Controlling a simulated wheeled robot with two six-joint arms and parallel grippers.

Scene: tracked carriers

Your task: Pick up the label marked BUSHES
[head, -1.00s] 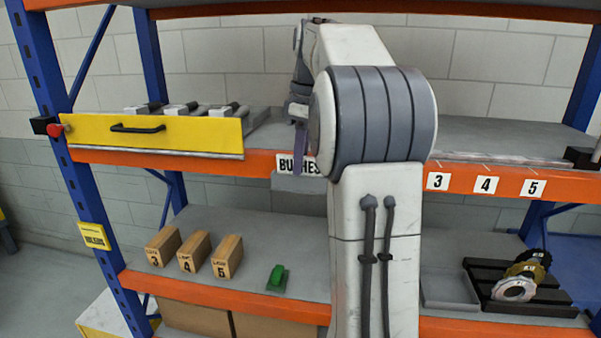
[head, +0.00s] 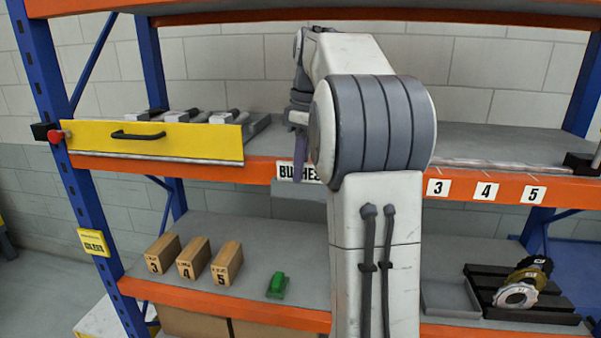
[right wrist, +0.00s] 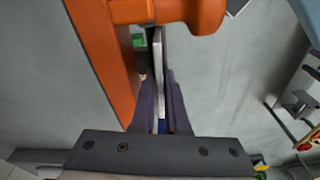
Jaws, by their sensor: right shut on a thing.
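The white label marked BUSHES (head: 285,171) is on the front of the orange middle shelf beam, partly hidden behind my right arm. My right gripper (head: 299,180) is at that label, with one dark purple finger showing in front of the lettering. In the right wrist view my right gripper (right wrist: 160,80) is shut on the label (right wrist: 159,70), which shows edge-on as a thin white strip between the two fingers, beside the orange beam. My left gripper is not in view.
Labels 3, 4 and 5 (head: 486,191) are on the beam to the right. A yellow drawer front (head: 190,141) stands at the left. Wooden blocks (head: 193,261) and a green object (head: 277,286) are on the lower shelf, with a black rack (head: 530,308) at the right.

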